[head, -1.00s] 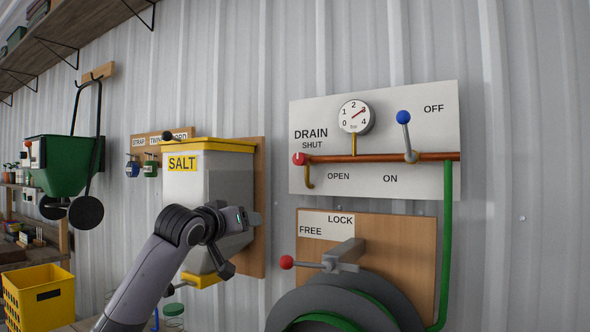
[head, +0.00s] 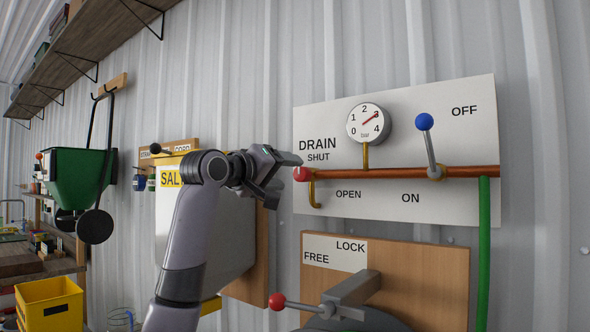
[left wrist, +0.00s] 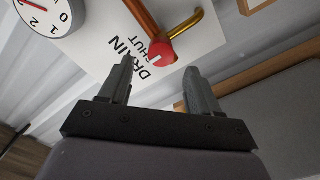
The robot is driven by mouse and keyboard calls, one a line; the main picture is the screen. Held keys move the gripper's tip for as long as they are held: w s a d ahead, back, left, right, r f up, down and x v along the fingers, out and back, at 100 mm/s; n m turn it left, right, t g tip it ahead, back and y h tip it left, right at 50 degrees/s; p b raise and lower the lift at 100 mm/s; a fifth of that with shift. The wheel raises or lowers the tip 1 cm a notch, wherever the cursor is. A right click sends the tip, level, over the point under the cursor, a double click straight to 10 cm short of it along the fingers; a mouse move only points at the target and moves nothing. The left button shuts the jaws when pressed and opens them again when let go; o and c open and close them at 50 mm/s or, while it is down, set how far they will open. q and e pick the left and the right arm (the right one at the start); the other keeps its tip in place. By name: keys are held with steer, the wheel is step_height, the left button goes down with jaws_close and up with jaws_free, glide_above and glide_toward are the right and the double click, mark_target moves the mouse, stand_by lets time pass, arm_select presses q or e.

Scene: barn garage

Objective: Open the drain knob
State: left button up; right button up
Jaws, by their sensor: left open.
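The red drain knob (head: 301,174) sits at the left end of a copper pipe on a white wall panel, under the words DRAIN and SHUT. OPEN is printed lower, beside a short brass spout (head: 314,195). My left gripper (head: 288,176) is open and empty just left of the knob, its fingers pointing at it. In the left wrist view the knob (left wrist: 162,52) shows ahead, beyond the fingertips and roughly between them, with a white mark on its face. It appears not to be touched. My right gripper is out of view.
A pressure gauge (head: 368,123) and a blue-tipped lever (head: 430,145) are on the same panel, to the right. Below is a wooden board (head: 430,275) with a red-tipped lever (head: 277,301). The salt bin (head: 225,235) stands behind my left arm.

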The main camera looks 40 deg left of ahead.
mark_target(299, 174)
arm_select(q)
steer(key=shift+w+a+f+p, duration=0.15)
steer(key=shift+w+p, duration=0.35)
steer(key=shift+w, duration=1.4)
steer(key=c, duration=1.1)
steer(key=shift+o, duration=0.2)
